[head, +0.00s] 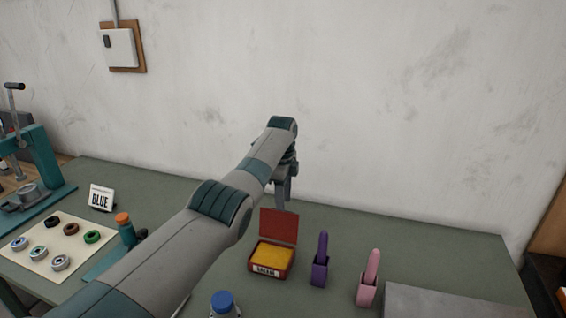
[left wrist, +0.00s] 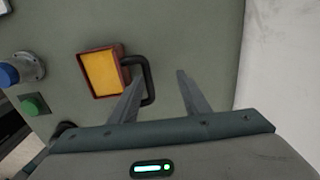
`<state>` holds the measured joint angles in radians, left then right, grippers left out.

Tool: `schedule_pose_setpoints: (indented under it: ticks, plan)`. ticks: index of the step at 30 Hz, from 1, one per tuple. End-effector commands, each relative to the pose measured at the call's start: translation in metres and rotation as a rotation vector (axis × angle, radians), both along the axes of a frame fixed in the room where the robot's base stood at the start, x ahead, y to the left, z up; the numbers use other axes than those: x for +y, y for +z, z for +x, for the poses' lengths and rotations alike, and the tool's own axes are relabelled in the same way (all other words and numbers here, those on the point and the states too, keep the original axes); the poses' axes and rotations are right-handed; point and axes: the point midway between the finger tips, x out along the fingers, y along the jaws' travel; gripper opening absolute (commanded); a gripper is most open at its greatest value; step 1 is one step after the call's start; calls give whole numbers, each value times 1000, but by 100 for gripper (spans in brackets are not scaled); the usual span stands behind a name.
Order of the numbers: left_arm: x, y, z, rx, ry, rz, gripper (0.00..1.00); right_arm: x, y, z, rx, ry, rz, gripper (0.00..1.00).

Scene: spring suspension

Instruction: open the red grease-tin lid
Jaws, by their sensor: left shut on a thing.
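The red grease tin (head: 284,270) stands on the green bench, with yellow grease (head: 270,257) showing inside. Its red lid (head: 279,226) stands raised, roughly upright, at the back edge. In the left wrist view the tin (left wrist: 91,91) is seen from above, with a dark looped handle (left wrist: 149,66) on its lid side. My left gripper (head: 282,203) is just behind and above the raised lid. It is shut on the lid handle, with its fingers (left wrist: 160,76) either side of the loop's outer bar. Their exact contact is hard to see. My right gripper is not in view.
A purple holder (head: 319,273) and a pink holder (head: 366,293) stand right of the tin. A blue-capped bottle (head: 223,303) is in front. A mat with several rings (head: 38,255), a BLUE sign (head: 101,198) and a teal press (head: 36,160) are left. The wall is behind.

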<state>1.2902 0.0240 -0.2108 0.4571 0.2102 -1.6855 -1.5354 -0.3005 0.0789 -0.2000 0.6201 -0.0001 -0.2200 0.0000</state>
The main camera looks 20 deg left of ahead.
Motion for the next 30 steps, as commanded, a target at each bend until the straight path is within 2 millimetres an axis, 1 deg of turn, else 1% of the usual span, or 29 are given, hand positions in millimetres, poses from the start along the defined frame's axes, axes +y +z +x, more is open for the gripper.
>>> schedule_pose_setpoints:
  ticks: [1,8,12,18,24,30]
  plan:
    - [-1,22,8,-36,-1,-2,29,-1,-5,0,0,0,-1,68]
    - [0,65,1,-23,-1,-1,29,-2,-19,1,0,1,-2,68]
    - [0,93,-3,-19,-2,-2,29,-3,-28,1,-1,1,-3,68]
    - [-1,125,-6,-15,-2,-1,29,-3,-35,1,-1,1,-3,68]
    - [-1,140,-9,-10,-2,-1,29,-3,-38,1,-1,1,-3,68]
    - [-1,142,-9,-9,-2,-1,29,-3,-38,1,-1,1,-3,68]
